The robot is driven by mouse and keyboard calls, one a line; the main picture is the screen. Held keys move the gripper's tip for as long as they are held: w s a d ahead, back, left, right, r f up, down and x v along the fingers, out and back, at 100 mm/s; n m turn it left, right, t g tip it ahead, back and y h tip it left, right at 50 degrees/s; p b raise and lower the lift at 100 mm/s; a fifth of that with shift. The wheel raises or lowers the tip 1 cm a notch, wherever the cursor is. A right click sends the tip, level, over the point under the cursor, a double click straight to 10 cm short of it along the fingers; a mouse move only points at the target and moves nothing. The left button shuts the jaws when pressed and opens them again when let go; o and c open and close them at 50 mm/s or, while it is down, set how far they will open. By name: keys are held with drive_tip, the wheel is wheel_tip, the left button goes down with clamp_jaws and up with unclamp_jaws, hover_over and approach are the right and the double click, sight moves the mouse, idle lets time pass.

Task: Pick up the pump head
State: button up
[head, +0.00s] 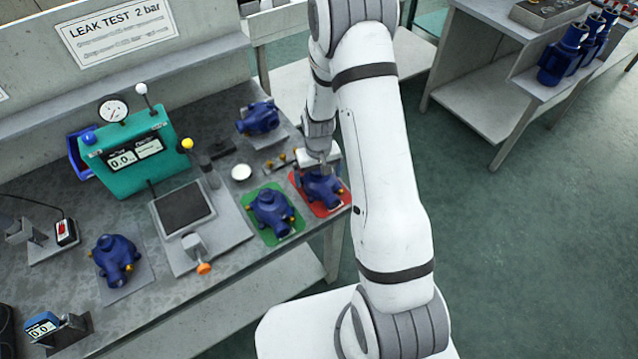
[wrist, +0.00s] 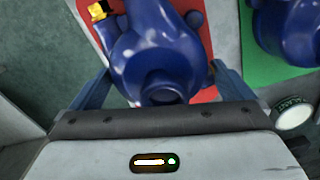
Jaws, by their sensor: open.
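A blue pump head (head: 322,187) sits on a red mat (head: 337,207) at the right end of the bench. My gripper (head: 318,168) is over it, partly hiding it in the head view. In the wrist view the pump head (wrist: 162,55) lies between the two open fingers of my gripper (wrist: 162,80), one on each side. I cannot tell whether either finger touches it. A yellow fitting (wrist: 98,10) shows at its upper left. Another blue pump head (head: 271,210) is on a green mat (head: 290,236) just left of the red one.
More blue pump heads stand at the back (head: 261,118) and left (head: 115,254) of the bench. A teal leak tester (head: 130,150) and a grey test plate (head: 184,210) are further left. A round white tin (head: 241,172) is behind the green mat. The floor at right is clear.

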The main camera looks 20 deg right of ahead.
drive_tip(key=shift+c, duration=0.6)
drive_tip(key=c, duration=0.9)
drive_tip(key=shift+r, duration=0.1)
